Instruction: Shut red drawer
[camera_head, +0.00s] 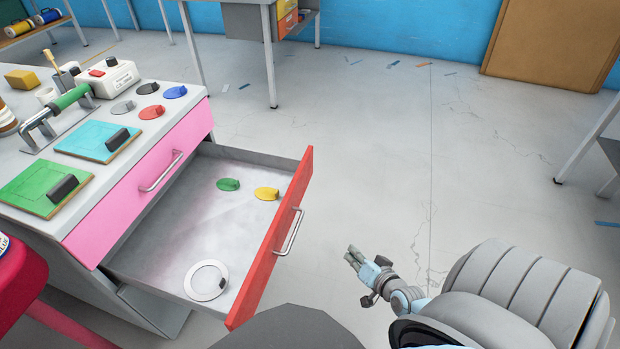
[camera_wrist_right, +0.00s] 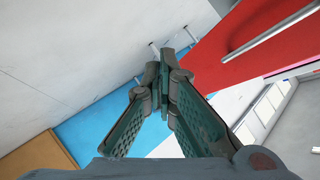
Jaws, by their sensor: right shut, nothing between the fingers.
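The red drawer (camera_head: 272,238) is pulled well out of the grey cabinet, below the pink drawer. Its red front has a metal handle (camera_head: 291,232). Inside lie a green piece, a yellow piece and a white ring. My right gripper (camera_head: 354,256) is right of the red front, apart from the handle, and holds nothing. In the right wrist view the right gripper's fingers (camera_wrist_right: 165,62) are together, and the red front (camera_wrist_right: 240,60) with its handle (camera_wrist_right: 268,30) is at the upper right. My left gripper is not in view.
The pink drawer (camera_head: 150,180) above looks shut. The cabinet top holds a green board (camera_head: 35,188), a blue board (camera_head: 85,142), coloured valve pieces and a green-handled tool (camera_head: 68,98). A red object (camera_head: 18,280) stands at the lower left. The floor right of the drawer is clear.

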